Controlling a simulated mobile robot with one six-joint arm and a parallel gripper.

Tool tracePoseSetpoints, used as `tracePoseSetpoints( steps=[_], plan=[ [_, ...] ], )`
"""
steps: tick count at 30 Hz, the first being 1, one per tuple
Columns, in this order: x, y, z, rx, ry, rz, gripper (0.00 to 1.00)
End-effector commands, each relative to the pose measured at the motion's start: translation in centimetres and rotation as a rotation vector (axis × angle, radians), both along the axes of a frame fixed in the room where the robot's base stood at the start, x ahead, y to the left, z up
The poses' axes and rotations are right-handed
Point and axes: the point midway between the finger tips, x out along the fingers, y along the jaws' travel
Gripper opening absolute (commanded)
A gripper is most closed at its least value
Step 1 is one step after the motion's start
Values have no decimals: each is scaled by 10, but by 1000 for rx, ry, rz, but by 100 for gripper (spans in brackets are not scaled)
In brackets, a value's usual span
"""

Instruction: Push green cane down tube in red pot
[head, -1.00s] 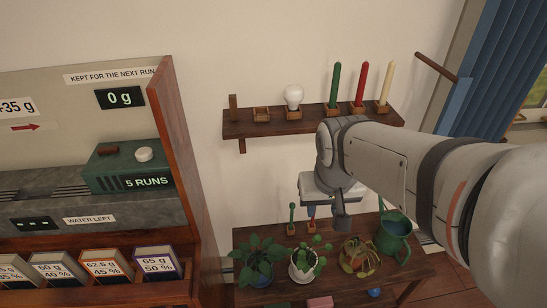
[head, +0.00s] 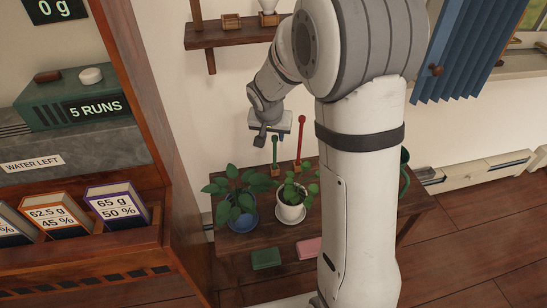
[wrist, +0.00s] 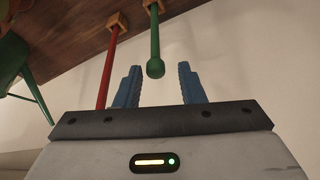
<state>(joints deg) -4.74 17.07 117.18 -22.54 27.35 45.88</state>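A green cane (head: 275,152) with a round knob on top stands in a small wooden block at the back of the plant table. Its knob end (wrist: 155,68) points toward my gripper in the wrist view. My gripper (wrist: 158,72) is open, its two blue fingers on either side of the knob in the picture, with visible gaps. In the head view my gripper (head: 273,132) is just above the green cane, its fingers unclear. A red cane (head: 299,140) stands to the right, also showing in the wrist view (wrist: 107,68). I see no red pot or tube; my arm covers the table's right part.
A plant in a blue pot (head: 241,221) and one in a white pot (head: 290,212) stand in front of the canes. A shelf (head: 228,35) hangs above. A brown cabinet (head: 178,200) stands close on the left. A green watering can (wrist: 12,58) is beside the canes.

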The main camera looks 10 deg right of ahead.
Motion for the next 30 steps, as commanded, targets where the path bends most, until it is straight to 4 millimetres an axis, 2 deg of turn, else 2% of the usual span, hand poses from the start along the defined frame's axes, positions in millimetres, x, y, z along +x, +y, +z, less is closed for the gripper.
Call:
tracePoseSetpoints(
  steps=[9, 17, 30],
  plan=[
    [13, -11, -41, 0, 2, 1, 36],
    [16, -11, -44, 0, 0, 1, 36],
    [16, -11, -44, 0, 0, 3, 1]
  ],
)
